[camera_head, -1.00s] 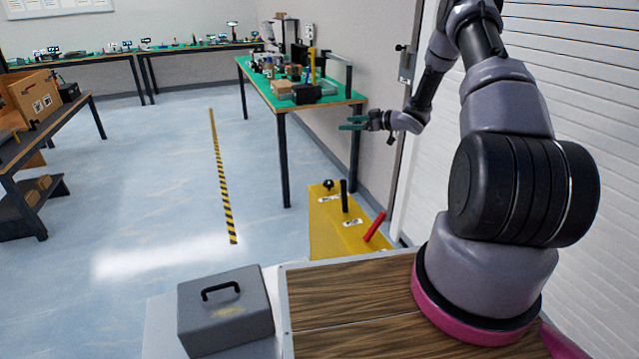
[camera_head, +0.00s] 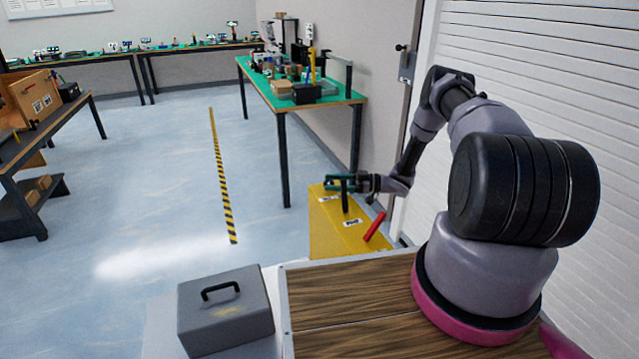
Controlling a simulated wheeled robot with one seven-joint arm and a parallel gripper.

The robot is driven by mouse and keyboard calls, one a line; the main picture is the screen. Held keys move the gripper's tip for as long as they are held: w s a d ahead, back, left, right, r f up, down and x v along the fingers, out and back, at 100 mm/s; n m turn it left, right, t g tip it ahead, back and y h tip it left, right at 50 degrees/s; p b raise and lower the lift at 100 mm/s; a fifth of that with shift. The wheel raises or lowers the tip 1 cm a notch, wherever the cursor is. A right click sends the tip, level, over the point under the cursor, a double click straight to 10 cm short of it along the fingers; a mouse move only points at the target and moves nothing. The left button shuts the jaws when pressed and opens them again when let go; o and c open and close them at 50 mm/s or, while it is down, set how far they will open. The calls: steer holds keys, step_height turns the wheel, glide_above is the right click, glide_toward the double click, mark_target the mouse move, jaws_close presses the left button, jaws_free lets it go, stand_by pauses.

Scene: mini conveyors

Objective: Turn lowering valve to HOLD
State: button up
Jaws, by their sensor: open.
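A low yellow panel (camera_head: 335,239) stands on the floor beyond my deck. It carries an upright black lever (camera_head: 345,201), a tilted red lever (camera_head: 374,227) and small white labels too small to read. I cannot tell from the labels which control is the lowering valve. My gripper (camera_head: 331,184) is open, with teal fingers pointing left over the far end of the panel. Its fingers overlap the upper part of the black lever in the picture; contact cannot be told. The small black knob at the panel's far left is hidden behind the fingers. The red lever is clear of the gripper.
A green-topped table (camera_head: 341,98) with boxes and equipment stands behind the panel. A white shutter wall (camera_head: 560,70) is close on the right. A grey toolbox (camera_head: 225,308) sits in front on the left. The floor (camera_head: 160,190) left of the panel is open.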

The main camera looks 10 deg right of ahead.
mark_target(320, 189)
steer(key=shift+x, duration=2.4)
jaws_close()
steer(key=shift+w+m+t+h, duration=0.15)
steer(key=shift+m+t, duration=0.25)
steer(key=shift+t, duration=0.2)
steer(key=shift+w+m+t+h, duration=0.15)
steer(key=shift+m+t, duration=0.25)
steer(key=shift+t, duration=0.2)
jaws_free()
steer(key=shift+s+d, duration=0.1)
steer(key=shift+d, duration=0.1)
steer(key=v, duration=1)
steer(key=shift+d, duration=0.25)
steer(key=shift+s, duration=0.1)
